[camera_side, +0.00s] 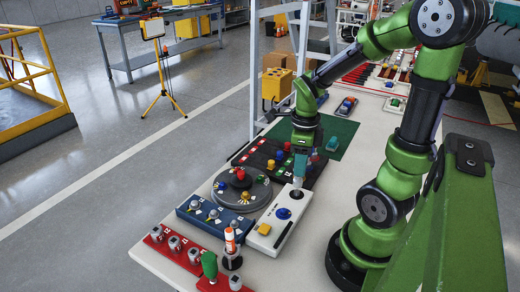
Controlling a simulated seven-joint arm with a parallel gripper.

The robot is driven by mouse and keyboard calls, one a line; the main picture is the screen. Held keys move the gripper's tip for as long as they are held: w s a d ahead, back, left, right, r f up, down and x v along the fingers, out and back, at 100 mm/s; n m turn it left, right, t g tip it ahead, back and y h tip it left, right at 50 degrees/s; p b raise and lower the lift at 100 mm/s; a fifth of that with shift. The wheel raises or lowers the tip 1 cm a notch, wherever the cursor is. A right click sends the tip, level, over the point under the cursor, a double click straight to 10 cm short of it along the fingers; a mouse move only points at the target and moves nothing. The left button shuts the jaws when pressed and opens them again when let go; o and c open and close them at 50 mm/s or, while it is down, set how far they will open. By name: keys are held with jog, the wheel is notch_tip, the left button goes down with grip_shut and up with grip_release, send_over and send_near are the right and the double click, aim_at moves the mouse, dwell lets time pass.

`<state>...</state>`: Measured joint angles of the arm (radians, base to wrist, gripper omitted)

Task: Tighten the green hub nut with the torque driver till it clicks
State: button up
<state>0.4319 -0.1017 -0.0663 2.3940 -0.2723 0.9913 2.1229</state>
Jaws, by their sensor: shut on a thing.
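My gripper (301,158) points straight down over the white box, shut on a small grey-teal thing (298,183). I cannot tell for certain whether this is the torque driver. Its lower end is at or just above a dark round spot at the far end of the white box (265,239); contact is unclear. A grey round hub plate (228,202) lies left of my gripper, with a red knob (240,175) in its middle and small coloured nuts around it. One small nut on its right side looks greenish, but it is too small to be sure.
A dark tray (253,158) and green mat (345,130) lie behind.

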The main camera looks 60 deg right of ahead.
notch_tip(320, 180, up, 5)
jog(key=shift+r, duration=0.1)
jog(key=shift+w+a+r, duration=0.15)
jog(key=shift+a, duration=0.05)
jog(key=shift+n, duration=0.6)
jog(key=shift+w+f, duration=1)
jog(key=shift+w, duration=0.9)
jog(key=shift+w+f, duration=1)
jog(key=shift+w, duration=0.85)
jog(key=shift+w+f, duration=1)
jog(key=shift+w, duration=0.9)
jog(key=shift+f, duration=1.05)
